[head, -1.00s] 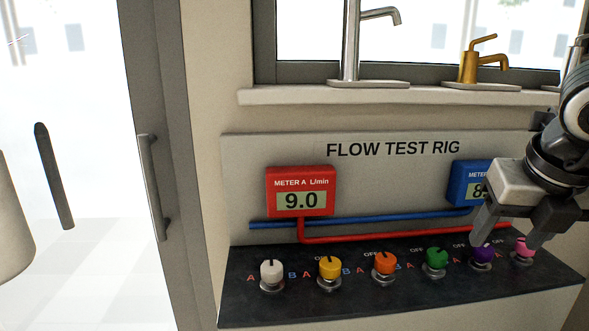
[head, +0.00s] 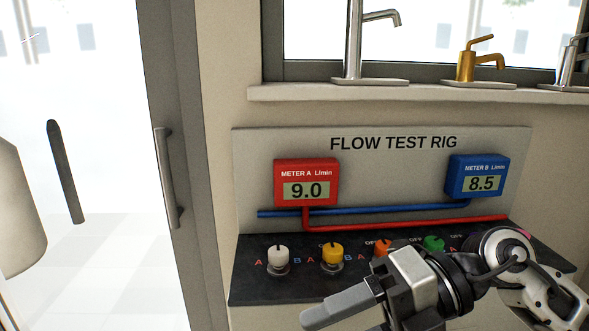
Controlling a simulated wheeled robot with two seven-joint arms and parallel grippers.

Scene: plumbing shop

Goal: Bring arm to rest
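My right gripper (head: 335,310) is in front of the flow test rig (head: 390,165), low in the picture, and points left. Its finger part shows from the side, so I cannot tell whether it is open or shut. My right arm hides the purple knob and most of the pink one, and partly covers the orange knob (head: 381,248) and green knob (head: 433,244). The white knob (head: 278,252) and yellow knob (head: 333,252) are in clear view. The red meter A (head: 306,182) reads 9.0 and the blue meter B (head: 476,177) reads 8.5. My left gripper is not in view.
A window sill (head: 420,94) above the rig carries a tall chrome tap (head: 354,45), a brass tap (head: 467,66) and another chrome tap at the right edge. A glass door with a metal handle (head: 167,178) stands at left.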

